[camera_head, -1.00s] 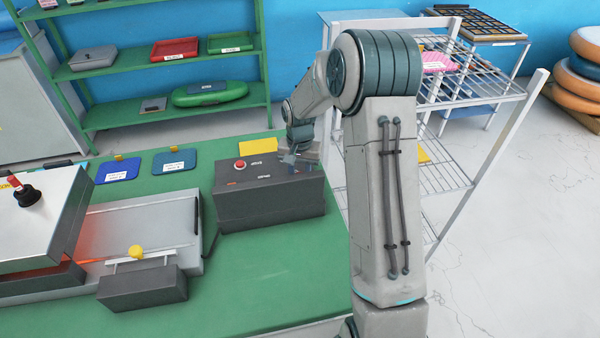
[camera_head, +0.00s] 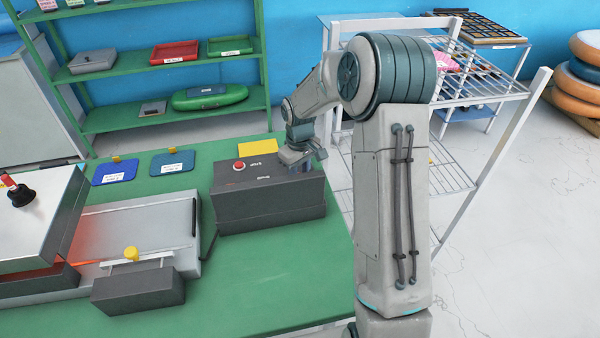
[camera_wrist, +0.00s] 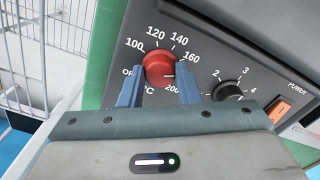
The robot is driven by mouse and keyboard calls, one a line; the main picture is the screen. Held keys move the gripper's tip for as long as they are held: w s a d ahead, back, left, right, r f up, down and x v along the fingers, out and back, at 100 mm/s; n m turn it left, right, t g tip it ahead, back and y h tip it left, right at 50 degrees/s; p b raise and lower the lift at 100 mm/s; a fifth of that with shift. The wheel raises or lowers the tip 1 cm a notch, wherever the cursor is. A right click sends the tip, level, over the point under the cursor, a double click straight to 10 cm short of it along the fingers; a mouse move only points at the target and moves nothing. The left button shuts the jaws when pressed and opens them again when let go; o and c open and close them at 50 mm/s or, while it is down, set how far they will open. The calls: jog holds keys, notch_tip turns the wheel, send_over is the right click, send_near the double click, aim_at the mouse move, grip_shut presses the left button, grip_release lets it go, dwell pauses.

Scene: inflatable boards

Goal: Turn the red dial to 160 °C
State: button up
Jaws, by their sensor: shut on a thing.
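The red dial (camera_wrist: 158,66) sits on a dark grey control panel (camera_wrist: 210,30) in the wrist view. Its printed scale runs from OFF through 100, 120, 140 and 160 to 200; any mark between 160 and 200 is hidden by a finger. A short white mark on the dial lies at its lower right, pointing roughly between 160 and 200. My gripper (camera_wrist: 160,76) is shut on the dial, one blue finger on each side. In the head view my gripper (camera_head: 302,160) is at the right end of the dark box (camera_head: 268,208), and the dial is hidden.
A black knob (camera_wrist: 228,91) and an orange power switch (camera_wrist: 279,110) sit right of the dial. A red button (camera_head: 239,165) is on the box top. A yellow block (camera_head: 258,147) stands behind the box. A wire rack (camera_head: 440,178) stands to the right.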

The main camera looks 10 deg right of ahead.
jog(key=shift+w+n, duration=0.1)
jog(key=shift+n, duration=1.4)
jog(key=o, duration=1)
notch_tip(320, 180, up, 14)
jog(key=shift+f+b, duration=0.1)
jog(key=shift+b, duration=0.45)
